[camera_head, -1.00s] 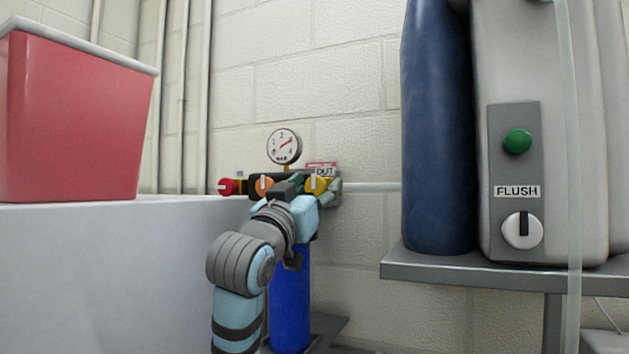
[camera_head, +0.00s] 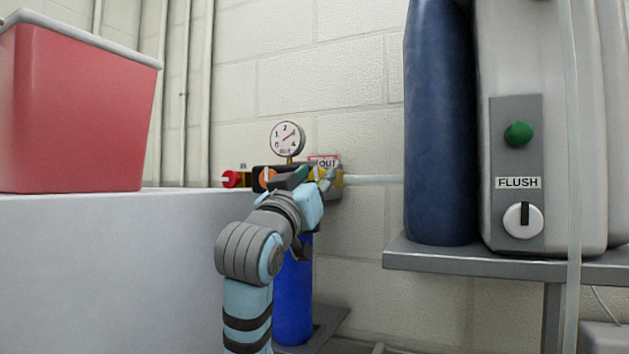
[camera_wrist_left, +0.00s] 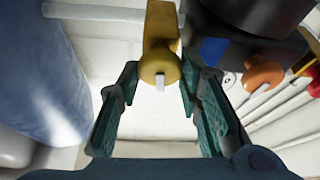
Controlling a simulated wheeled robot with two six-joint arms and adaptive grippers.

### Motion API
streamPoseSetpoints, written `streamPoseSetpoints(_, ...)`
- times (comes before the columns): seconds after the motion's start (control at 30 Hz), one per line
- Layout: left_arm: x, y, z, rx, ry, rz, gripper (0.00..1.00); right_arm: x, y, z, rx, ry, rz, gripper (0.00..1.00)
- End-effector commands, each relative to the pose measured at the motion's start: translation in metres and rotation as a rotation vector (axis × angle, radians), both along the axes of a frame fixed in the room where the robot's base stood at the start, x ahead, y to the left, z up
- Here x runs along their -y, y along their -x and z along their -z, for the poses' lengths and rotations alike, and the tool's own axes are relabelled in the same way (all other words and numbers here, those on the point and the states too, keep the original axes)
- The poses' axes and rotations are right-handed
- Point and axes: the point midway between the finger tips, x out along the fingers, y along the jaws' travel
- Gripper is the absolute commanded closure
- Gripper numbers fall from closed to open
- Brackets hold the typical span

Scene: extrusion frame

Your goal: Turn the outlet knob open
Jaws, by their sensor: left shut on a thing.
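The yellow outlet knob (camera_wrist_left: 168,66) with a pale pointer mark sits between my left gripper's fingertips (camera_wrist_left: 160,78) in the left wrist view. The left gripper is shut on it. In the head view the left gripper (camera_head: 311,182) reaches the valve block's right end, just under the red-edged OUT label (camera_head: 326,162), and hides most of the yellow knob. The dark valve block (camera_head: 258,184) also carries an orange knob (camera_head: 267,176) and a red knob (camera_head: 231,179). My right gripper is not in view.
A round gauge (camera_head: 287,138) stands above the valve block, its needle pointing up and right. A blue cylinder (camera_head: 292,300) stands below. A pale pipe (camera_head: 375,180) runs right. At right, a shelf (camera_head: 470,257) holds a dark blue tank (camera_head: 438,130) and the FLUSH unit (camera_head: 516,160).

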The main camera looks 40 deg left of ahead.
Motion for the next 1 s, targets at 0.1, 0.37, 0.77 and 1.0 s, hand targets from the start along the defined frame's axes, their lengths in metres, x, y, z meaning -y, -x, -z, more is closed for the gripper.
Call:
streamPoseSetpoints(0.1,0.001,0.0,0.001,0.025,0.077,0.002,0.95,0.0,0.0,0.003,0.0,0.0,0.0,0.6)
streamPoseSetpoints(0.37,0.001,0.0,0.0,0.098,0.304,0.003,0.95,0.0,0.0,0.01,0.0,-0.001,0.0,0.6)
streamPoseSetpoints(0.77,0.002,0.0,-0.001,0.213,0.666,0.002,0.95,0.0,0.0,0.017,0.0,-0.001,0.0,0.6)
streamPoseSetpoints(1.0,0.002,0.0,-0.002,0.281,0.883,0.002,0.95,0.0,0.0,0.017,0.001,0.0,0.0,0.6)
